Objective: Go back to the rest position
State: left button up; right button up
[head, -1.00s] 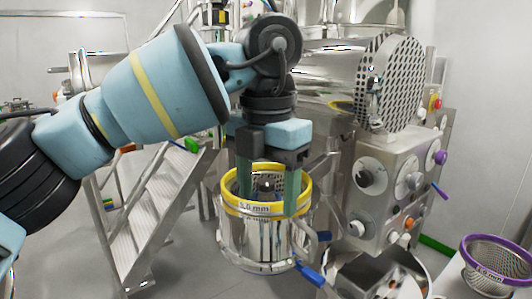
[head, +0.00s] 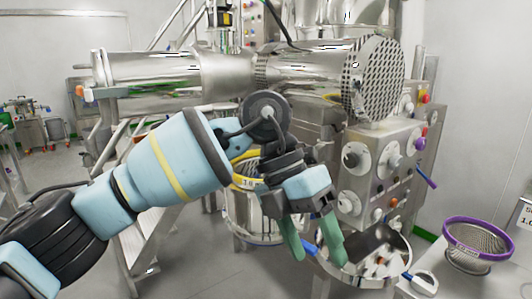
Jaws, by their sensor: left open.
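My left gripper (head: 312,248) is in the middle of the head view, at the end of the blue arm that comes in from the left. Its two green fingers are spread, point down and hold nothing. Behind it is the steel basket with a yellow rim (head: 244,184), partly hidden by my gripper and wrist. The gripper is in front of the basket's right side, and its fingers are not around the rim. My right gripper is not in view.
A steel machine with a perforated round plate (head: 377,78) and a knob panel (head: 385,160) stands behind. A steel bowl (head: 358,280) is below the gripper. A purple-rimmed mesh basket (head: 478,262) sits at the right. Metal steps (head: 150,235) stand at the left.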

pick_arm(q)
jog(key=s+d+f+n+g+h, duration=0.2)
jog(key=s+d+n+g+h, duration=0.25)
jog(key=h, duration=0.85)
jog(key=w+a+f+n+t+h, duration=0.2)
jog(key=w+a+f+n+t, duration=0.25)
jog(key=n+t, duration=0.55)
jog(key=w+a+f+n+t+h, duration=0.35)
jog(key=f+n+t, duration=0.25)
jog(key=n+t, duration=0.4)
jog(key=a+f+n+t+y, duration=0.3)
jog(key=a+f+n+y, duration=0.25)
jog(key=f, duration=0.25)
jog(key=a+f+n+t+y, duration=0.4)
jog(key=f+n+y, duration=0.3)
jog(key=s+a+f+n+g+y, duration=0.3)
jog(key=s+a+f, duration=0.4)
jog(key=s+f, duration=0.4)
jog(key=s+a+f+n+g+y, duration=0.3)
jog(key=s+a+f+g+y, duration=0.2)
jog(key=s+f, duration=0.7)
jog(key=shift+a+g, duration=0.55)
jog(key=shift+a, duration=0.6)
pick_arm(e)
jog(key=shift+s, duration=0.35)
